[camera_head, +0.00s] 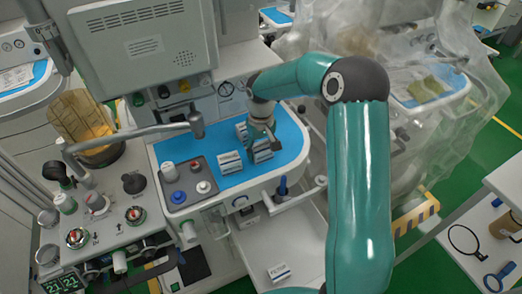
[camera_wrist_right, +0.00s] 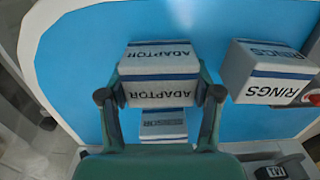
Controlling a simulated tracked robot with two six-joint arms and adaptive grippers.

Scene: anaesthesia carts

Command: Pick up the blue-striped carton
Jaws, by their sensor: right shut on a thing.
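A white carton with blue stripes and the word ADAPTOR (camera_wrist_right: 158,92) is between the fingers of my right gripper (camera_wrist_right: 160,97). My right gripper is shut on it, with one finger against each side. In the head view this carton (camera_head: 263,156) is at the right part of the blue work surface, partly hidden by my right gripper (camera_head: 262,138). Whether it touches the surface is not clear. Another blue-striped carton, marked RINGS (camera_wrist_right: 268,72), stands beside it, to its left in the head view (camera_head: 230,162). A third striped carton (camera_wrist_right: 163,125) is behind it. My left gripper is not in view.
The blue work surface (camera_head: 290,133) has a rounded right end. A grey panel with knobs (camera_head: 187,182) lies at its left. A further carton (camera_head: 279,271) lies on the lower white tray (camera_head: 250,248). A monitor (camera_head: 140,45) stands behind, and a draped cart (camera_head: 425,110) is at right.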

